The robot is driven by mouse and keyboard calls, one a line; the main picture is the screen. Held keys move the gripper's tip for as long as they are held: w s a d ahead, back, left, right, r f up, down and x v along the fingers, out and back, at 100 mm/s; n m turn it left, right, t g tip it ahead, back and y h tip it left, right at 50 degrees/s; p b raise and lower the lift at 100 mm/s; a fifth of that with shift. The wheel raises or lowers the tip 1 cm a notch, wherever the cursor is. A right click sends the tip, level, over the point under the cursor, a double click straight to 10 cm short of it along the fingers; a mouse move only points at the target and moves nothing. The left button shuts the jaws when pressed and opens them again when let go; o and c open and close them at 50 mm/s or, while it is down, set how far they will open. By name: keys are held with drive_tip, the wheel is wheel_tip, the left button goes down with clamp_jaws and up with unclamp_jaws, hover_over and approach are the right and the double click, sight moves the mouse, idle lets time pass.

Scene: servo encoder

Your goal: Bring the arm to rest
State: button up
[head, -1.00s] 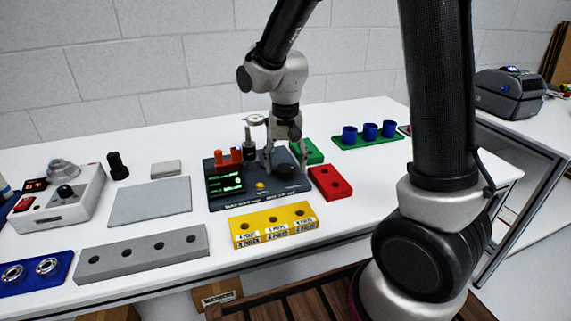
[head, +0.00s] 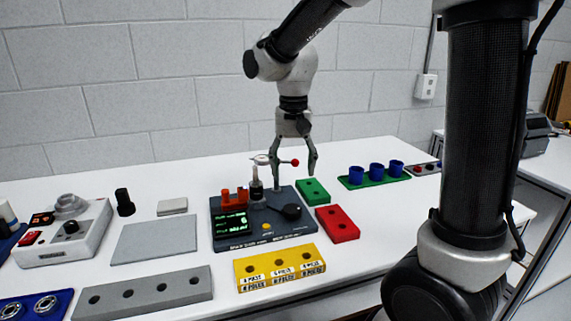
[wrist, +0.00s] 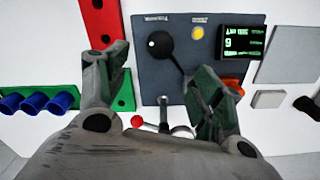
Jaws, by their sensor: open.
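My gripper (head: 295,163) is open and empty. In the head view it hangs above the back right part of the dark test station (head: 262,232), apart from the table. The station has a lit green display (head: 230,222), a yellow button (head: 266,226), a black knob with a lever (head: 291,211) and orange blocks (head: 235,196). A small red ball (head: 295,162) on a thin rod shows between the fingers in the head view. In the wrist view the fingers (wrist: 160,80) are spread over the station, and the black knob (wrist: 155,44) lies between them.
A green block (head: 312,191) and a red block (head: 337,223) lie right of the station. A yellow labelled block (head: 279,268) is in front. Blue cups (head: 376,169) stand on a green strip at right. A grey plate (head: 155,241) and grey holed bar (head: 145,292) lie left.

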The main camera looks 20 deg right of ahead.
drive_tip(key=s+d+r+n+t, duration=0.1)
drive_tip(key=s+d+r+t, duration=0.1)
drive_tip(key=s+d, duration=0.5)
drive_tip(key=s+d+r+n+t, duration=0.2)
drive_tip(key=s+d, duration=0.6)
drive_tip(key=s, duration=0.4)
drive_tip(key=shift+s+r+n, duration=0.15)
drive_tip(key=shift+r+n, duration=0.15)
drive_tip(key=shift+r, duration=0.4)
